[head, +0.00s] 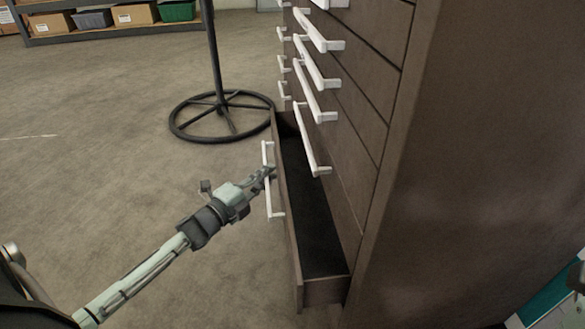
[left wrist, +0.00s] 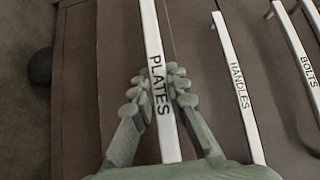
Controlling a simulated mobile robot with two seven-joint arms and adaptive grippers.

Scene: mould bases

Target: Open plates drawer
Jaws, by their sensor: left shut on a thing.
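The plates drawer (head: 318,235) is the lowest drawer of the brown cabinet and stands partly open, its dark inside showing. Its white handle (head: 268,196) runs along the drawer front. My left gripper (head: 270,174) is shut on this handle. In the left wrist view the handle, marked PLATES (left wrist: 158,85), passes between the two fingers of my left gripper (left wrist: 163,100).
The brown cabinet (head: 470,150) has more closed drawers above, with white handles; two are marked HANDLES (left wrist: 238,85) and BOLTS (left wrist: 302,60). A black round stand base (head: 222,128) is on the floor behind. A shelf (head: 120,30) with boxes stands at the back left. Floor to the left is clear.

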